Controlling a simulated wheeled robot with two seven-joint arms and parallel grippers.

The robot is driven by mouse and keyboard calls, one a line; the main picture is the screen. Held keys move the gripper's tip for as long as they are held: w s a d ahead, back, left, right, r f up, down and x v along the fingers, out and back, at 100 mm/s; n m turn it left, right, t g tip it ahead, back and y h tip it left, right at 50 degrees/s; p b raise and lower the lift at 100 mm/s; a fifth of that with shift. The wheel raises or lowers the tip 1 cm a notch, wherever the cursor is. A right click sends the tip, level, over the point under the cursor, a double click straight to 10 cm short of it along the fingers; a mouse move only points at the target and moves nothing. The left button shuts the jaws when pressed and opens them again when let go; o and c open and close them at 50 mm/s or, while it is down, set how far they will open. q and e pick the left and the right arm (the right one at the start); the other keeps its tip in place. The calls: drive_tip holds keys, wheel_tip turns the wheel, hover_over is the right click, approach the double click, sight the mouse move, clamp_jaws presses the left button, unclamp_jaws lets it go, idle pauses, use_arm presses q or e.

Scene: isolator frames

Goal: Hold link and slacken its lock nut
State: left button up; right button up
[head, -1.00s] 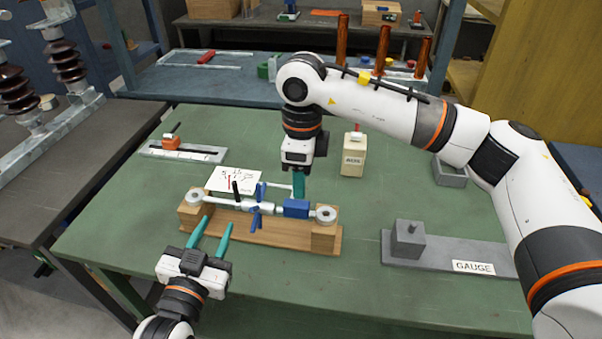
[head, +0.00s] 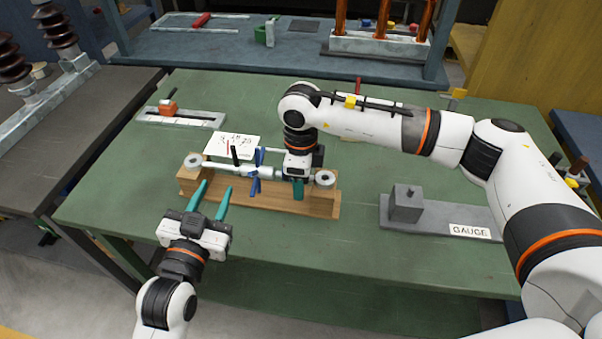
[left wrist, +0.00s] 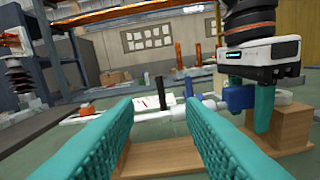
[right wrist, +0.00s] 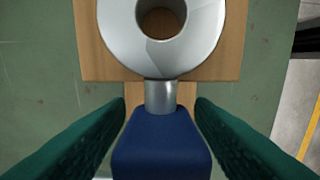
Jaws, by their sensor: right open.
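The link (head: 231,171) is a silvery rod with a ring eye at each end, lying across a wooden stand (head: 260,200). Blue winged pieces (head: 254,185) and a black upright pin (head: 235,155) sit near its middle; which one is the lock nut I cannot tell. My right gripper (head: 298,192) is open, pointing down over the link's right part. In the right wrist view its fingers (right wrist: 160,125) lie either side of a blue block (right wrist: 160,145) beside the ring eye (right wrist: 160,40). My left gripper (head: 211,192) is open and empty in front of the stand's left part.
A white card with markings (head: 232,146) lies behind the stand. A grey block on a plate labelled GAUGE (head: 407,203) stands to the right. A slotted plate with an orange slider (head: 168,107) lies at back left. The green bench front is clear.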

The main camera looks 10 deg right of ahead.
clamp_jaws()
use_arm(q)
drive_tip(key=shift+c, duration=0.4)
drive_tip(key=w+d+g, duration=0.1)
drive_tip(key=d, duration=0.1)
drive_tip(key=w+d+r+g+h, duration=0.1)
drive_tip(key=w+d, duration=0.1)
drive_tip(key=w+d+r+g+h, duration=0.1)
drive_tip(key=d+g, duration=0.1)
drive_tip(key=d, duration=0.1)
drive_tip(key=shift+w+r+n, duration=0.25)
drive_tip(key=shift+w+n, duration=0.05)
drive_tip(key=shift+w, duration=0.05)
drive_tip(key=w+d+r+g, duration=0.2)
drive_tip(key=d+r+g, duration=0.1)
drive_tip(key=g, duration=0.1)
drive_tip(key=n+g+y, duration=0.4)
drive_tip(key=y, duration=0.4)
approach(232, 147)
drive_tip(key=x, duration=1.1)
drive_tip(key=shift+w+f, duration=0.1)
drive_tip(key=shift+f, duration=0.1)
